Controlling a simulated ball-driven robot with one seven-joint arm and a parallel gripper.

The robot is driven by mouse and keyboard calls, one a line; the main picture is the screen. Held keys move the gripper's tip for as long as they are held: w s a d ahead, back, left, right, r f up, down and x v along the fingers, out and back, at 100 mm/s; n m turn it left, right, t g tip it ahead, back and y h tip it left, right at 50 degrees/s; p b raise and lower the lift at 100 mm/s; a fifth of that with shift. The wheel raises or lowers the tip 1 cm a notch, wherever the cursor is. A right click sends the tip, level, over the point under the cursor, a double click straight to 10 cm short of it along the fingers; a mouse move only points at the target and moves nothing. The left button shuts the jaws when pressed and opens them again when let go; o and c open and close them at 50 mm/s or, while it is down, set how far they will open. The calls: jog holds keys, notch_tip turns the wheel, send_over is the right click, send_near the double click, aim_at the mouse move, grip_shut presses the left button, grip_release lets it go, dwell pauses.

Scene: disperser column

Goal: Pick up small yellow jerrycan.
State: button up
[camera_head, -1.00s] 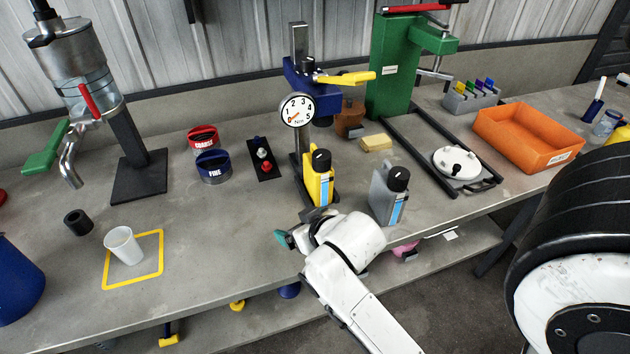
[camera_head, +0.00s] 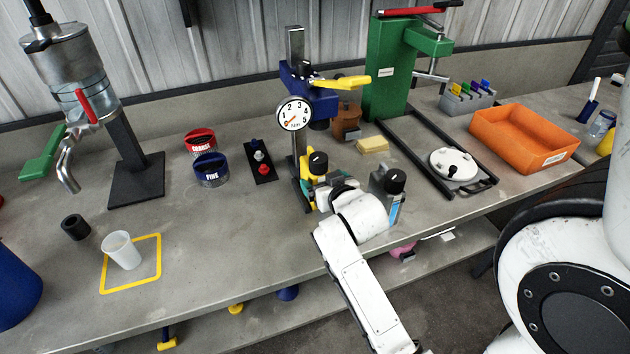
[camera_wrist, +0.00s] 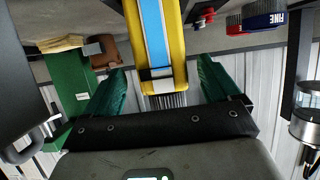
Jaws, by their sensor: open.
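The small yellow jerrycan (camera_head: 309,171) stands upright on the workbench, with a black cap. My arm hides its lower part in the head view. In the wrist view, the yellow jerrycan (camera_wrist: 177,42) with its blue and white label comes between the two green fingers from the top of the picture. My gripper (camera_wrist: 161,72) is open, with one finger on each side of the jerrycan and a visible gap to it. The fingers are mostly hidden in the head view.
A grey jerrycan (camera_head: 390,184) stands close to the right of my wrist. A dial-gauge stand (camera_head: 294,114) is just behind the yellow jerrycan. A yellow block (camera_head: 373,145) and an orange tray (camera_head: 523,138) lie farther right.

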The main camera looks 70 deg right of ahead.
jog(key=x, duration=0.4)
jog(key=shift+w, duration=0.2)
grip_shut()
dwell(0.7)
